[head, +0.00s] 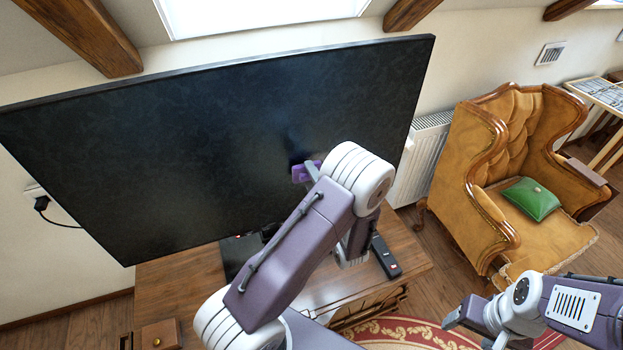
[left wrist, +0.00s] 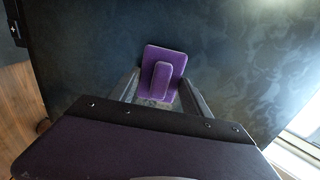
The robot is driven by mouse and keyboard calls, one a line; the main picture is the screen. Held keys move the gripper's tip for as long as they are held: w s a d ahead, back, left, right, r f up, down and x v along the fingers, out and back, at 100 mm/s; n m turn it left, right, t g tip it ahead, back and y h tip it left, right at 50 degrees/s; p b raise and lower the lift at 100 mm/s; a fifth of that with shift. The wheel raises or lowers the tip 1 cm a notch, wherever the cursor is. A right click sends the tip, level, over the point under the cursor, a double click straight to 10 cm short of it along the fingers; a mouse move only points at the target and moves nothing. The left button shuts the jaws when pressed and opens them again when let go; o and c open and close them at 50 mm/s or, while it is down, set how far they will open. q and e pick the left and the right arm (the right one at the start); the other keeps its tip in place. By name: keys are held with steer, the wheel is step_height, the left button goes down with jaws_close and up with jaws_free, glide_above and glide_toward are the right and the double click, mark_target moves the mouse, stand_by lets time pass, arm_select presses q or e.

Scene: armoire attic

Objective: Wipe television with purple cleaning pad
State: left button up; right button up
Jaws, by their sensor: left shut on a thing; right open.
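The television (head: 200,130) is a wide dark flat screen with a faint mottled pattern, standing tilted in the head view on a wooden cabinet (head: 180,275). My left gripper (head: 309,171) is shut on the purple cleaning pad (head: 299,173), in front of the right part of the screen. In the left wrist view the pad (left wrist: 178,59) shows a flat plate with a raised grip between the fingers (left wrist: 160,90). The screen (left wrist: 90,50) lies behind it; I cannot tell whether the pad touches it. My right gripper (head: 472,328) is open and empty at the lower right.
A black remote (head: 385,257) and a small wooden box (head: 161,334) lie on the cabinet. A white radiator (head: 424,158) and a tan armchair (head: 525,175) with a green cushion (head: 530,199) stand to the right. A red patterned rug (head: 405,335) lies on the floor.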

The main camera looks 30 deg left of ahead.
arm_select(q)
steer(key=shift+w+a, duration=0.4)
steer(key=shift+a, duration=0.1)
